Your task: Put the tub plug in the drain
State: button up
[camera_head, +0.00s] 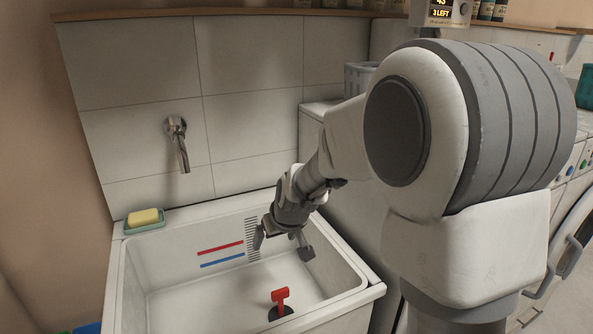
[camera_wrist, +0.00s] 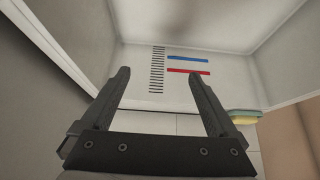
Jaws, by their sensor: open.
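The tub plug (camera_head: 281,302) has a red T-shaped handle on a dark round base. It sits low in the white tub (camera_head: 118,290), toward the front right in the head view. Whether its base lies over a drain, I cannot tell; no separate drain opening shows. My gripper (camera_head: 282,247) points down inside the tub's back right part, apart from the plug and behind it. In the wrist view my gripper (camera_wrist: 157,75) has its two fingers spread with nothing between them. The plug does not show in that view.
Red (camera_head: 220,248) and blue (camera_head: 222,260) lines and a black scale mark the tub's back wall. A yellow soap (camera_head: 143,217) lies on a green dish (camera_head: 145,228) at the back left corner. A metal spout (camera_head: 178,145) hangs from the tiled wall. The tub's left side is clear.

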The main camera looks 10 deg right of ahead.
notch_tip(320, 180, up, 8)
jog(key=p, duration=0.5)
jog(key=w+d+p, duration=0.4)
jog(key=w+d, duration=0.3)
jog(key=w, duration=0.2)
jog(key=s+a+r+p, duration=0.2)
jog(key=s+a+r, duration=0.1)
jog(key=s+r, duration=1.25)
jog(key=s+m+h, duration=0.1)
jog(key=s+m, duration=0.1)
jog(key=s, duration=1.9)
jog(key=shift+s+g+p, duration=0.35)
jog(key=shift+g+p, duration=0.05)
jog(key=shift+p, duration=0.05)
